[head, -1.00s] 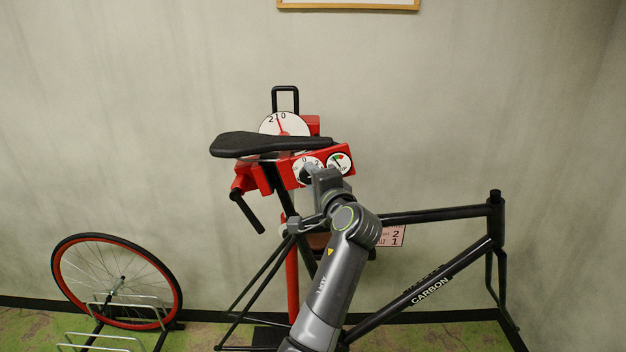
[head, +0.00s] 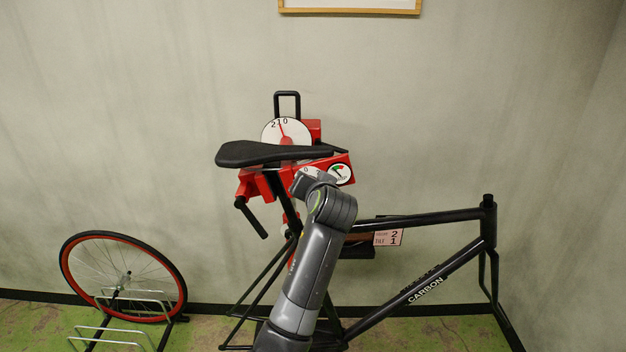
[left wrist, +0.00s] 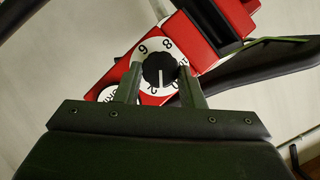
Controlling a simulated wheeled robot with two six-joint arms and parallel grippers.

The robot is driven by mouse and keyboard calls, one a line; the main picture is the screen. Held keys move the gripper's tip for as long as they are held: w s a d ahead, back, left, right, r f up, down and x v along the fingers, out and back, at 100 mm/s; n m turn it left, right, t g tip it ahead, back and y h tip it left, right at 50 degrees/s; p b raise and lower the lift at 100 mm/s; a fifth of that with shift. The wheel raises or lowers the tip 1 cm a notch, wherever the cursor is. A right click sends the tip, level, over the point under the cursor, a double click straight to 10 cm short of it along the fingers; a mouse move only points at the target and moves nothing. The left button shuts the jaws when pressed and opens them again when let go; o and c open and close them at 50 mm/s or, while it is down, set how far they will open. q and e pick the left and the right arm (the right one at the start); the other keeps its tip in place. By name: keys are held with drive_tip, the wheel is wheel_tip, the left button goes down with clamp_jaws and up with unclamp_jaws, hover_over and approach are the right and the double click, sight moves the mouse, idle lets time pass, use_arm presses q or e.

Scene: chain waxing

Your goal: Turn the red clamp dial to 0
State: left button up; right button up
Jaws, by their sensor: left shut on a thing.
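The red clamp (head: 333,166) holds the bike frame below the saddle. Its white numbered dial (head: 306,169) is mostly hidden behind my gripper in the head view; a 0 shows at its upper edge. In the left wrist view, the white dial face (left wrist: 147,58) shows 6, 8 and 2 around a black knob (left wrist: 159,68) with a white pointer line. The line points down in that picture; the mark at its tip is unclear. My left gripper (left wrist: 160,72) has its fingers on both sides of the knob and is shut on it. My right gripper is not in view.
A larger round scale (head: 286,132) stands behind the saddle (head: 270,153). The black bike frame (head: 420,290) extends right. A sign (head: 388,237) hangs below its top tube. A wheel (head: 125,280) stands at left.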

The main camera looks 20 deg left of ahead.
use_arm(q)
drive_tip(key=shift+s+a+r+n+t+h+p, duration=0.1)
drive_tip(key=shift+a+n+t+h+p, duration=0.1)
drive_tip(key=shift+n+h+p, duration=0.95)
drive_tip(key=shift+a+n+t+h+p, duration=0.15)
drive_tip(key=shift+n+h+p, duration=0.55)
drive_tip(key=shift+n, duration=0.75)
drive_tip(key=o, duration=1)
